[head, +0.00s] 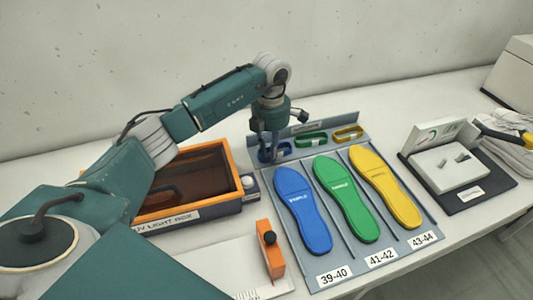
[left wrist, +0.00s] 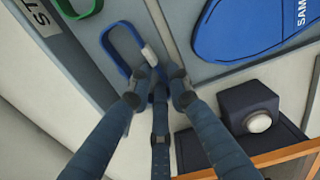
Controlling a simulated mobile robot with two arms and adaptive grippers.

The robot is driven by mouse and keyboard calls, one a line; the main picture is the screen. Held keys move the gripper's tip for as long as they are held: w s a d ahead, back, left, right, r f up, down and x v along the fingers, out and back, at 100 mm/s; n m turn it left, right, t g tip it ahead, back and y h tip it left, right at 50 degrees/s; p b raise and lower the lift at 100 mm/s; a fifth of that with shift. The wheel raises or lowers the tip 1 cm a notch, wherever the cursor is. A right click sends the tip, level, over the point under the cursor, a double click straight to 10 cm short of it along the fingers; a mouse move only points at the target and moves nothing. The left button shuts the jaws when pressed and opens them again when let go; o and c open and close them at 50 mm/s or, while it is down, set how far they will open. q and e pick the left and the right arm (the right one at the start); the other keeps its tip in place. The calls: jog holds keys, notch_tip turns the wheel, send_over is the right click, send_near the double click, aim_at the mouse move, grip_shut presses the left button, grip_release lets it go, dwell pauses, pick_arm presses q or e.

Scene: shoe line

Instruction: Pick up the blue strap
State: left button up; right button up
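The blue strap (left wrist: 106,50) is a loop with a pale buckle, seen in the left wrist view over the grey tray. In the head view the blue strap (head: 263,155) shows partly behind my left gripper (head: 271,151), at the back left of the tray. My left gripper also shows in the left wrist view (left wrist: 158,92), with its dark fingers close around the buckle end of the strap. Gaps show between the fingers; whether they press on the strap is unclear. My right gripper is not in view.
A green strap (head: 311,139) and a yellow strap (head: 348,133) lie to the right. Blue (head: 302,209), green (head: 346,199) and yellow (head: 385,186) insoles fill the tray (head: 432,218). An orange-rimmed light box (head: 190,216) stands left, an orange block (head: 270,252) in front.

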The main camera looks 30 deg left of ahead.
pick_arm(q)
grip_shut()
jog(key=shift+r, duration=0.15)
